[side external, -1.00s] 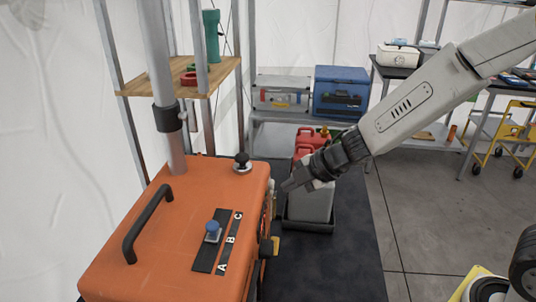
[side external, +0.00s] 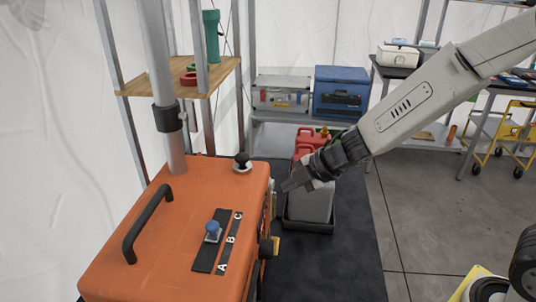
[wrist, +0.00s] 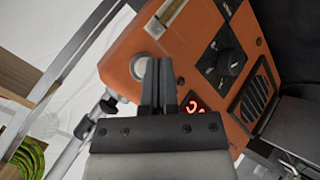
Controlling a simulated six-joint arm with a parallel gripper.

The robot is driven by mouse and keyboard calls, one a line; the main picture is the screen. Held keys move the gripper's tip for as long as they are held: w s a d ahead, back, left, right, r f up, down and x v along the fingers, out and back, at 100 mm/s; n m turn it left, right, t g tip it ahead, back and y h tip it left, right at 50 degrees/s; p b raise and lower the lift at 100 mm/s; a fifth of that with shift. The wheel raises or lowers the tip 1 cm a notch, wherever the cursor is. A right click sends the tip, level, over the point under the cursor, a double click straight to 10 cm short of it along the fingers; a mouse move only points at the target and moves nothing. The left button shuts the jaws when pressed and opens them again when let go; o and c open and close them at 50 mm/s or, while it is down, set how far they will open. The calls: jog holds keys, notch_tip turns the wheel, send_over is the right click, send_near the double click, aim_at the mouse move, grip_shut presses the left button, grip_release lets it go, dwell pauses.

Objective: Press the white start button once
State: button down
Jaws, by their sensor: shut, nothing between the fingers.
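The white start button (wrist: 145,42) shows in the wrist view as a pale round disc on the front panel of the orange machine (wrist: 195,50). My gripper (wrist: 162,62) is shut and empty, its fingertips overlapping the lower right edge of the button in that view. I cannot tell whether the tips touch it. In the side view my gripper (side external: 286,187) points down and left at the machine's right side (side external: 160,240), a little off its edge. The button is hidden there.
On the machine's top are a handle (side external: 148,224) and a blue-knobbed lever (side external: 212,230). A jerrycan (side external: 311,203) in a tray stands behind my gripper.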

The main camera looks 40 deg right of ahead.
jog(key=shift+w+a, duration=0.6)
jog(key=shift+a, duration=0.05)
dwell(1.3)
jog(key=shift+s+d, duration=0.65)
dwell(0.6)
jog(key=shift+s+d, duration=1.75)
